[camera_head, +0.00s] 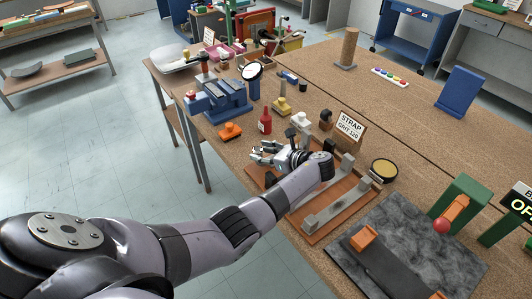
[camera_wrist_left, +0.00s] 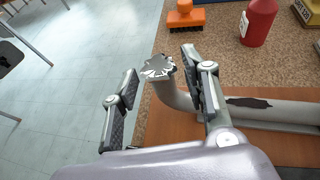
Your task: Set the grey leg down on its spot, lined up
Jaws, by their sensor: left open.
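The grey leg (camera_wrist_left: 285,113) lies over an orange-brown board (camera_wrist_left: 185,130) in the left wrist view. It has a dark patch along its length and a bent end with a jagged, pale broken face. My left gripper (camera_wrist_left: 160,65) is open, with one finger on each side of the bent end; the right finger is closer to it. Whether a finger touches the leg, or the leg rests fully on the board, I cannot tell. In the head view my left gripper (camera_head: 258,152) is low over the bench, and my wrist hides most of the leg. My right gripper is not in view.
A red bottle (camera_head: 265,121), orange brush (camera_head: 230,131), blue vice (camera_head: 222,97) and sign (camera_head: 349,127) stand near. A round tin (camera_head: 383,169) is right. Bench space behind the sign is mostly clear.

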